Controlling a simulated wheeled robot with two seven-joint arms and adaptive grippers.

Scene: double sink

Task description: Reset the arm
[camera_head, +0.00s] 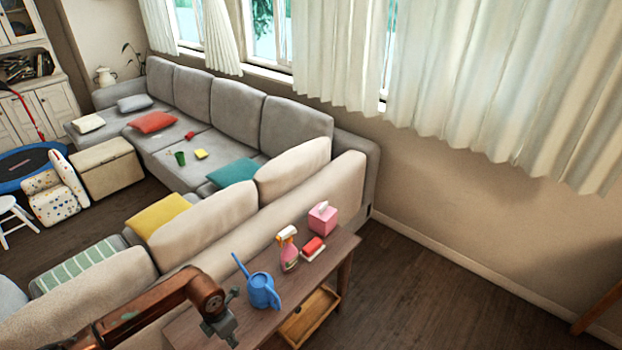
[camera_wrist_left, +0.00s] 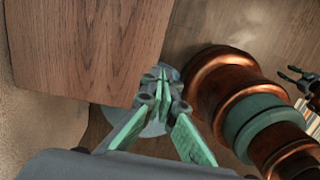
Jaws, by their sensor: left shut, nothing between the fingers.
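My left arm comes in from the lower left in the head view, copper-coloured. Its grey gripper (camera_head: 228,328) is over the near end of the brown console table (camera_head: 333,260). In the left wrist view the left gripper's green fingers (camera_wrist_left: 160,78) meet at the tips, shut with nothing between them. They are next to the edge of a brown wooden surface (camera_wrist_left: 85,45). My right gripper does not show in the head view.
A blue watering can (camera_head: 262,291), a pink spray bottle (camera_head: 288,252), a red-and-white item (camera_head: 313,248) and a pink tissue box (camera_head: 322,218) stand on the table. A beige sofa back (camera_head: 225,225) runs along its left. Floor (camera_head: 430,290) is clear at right.

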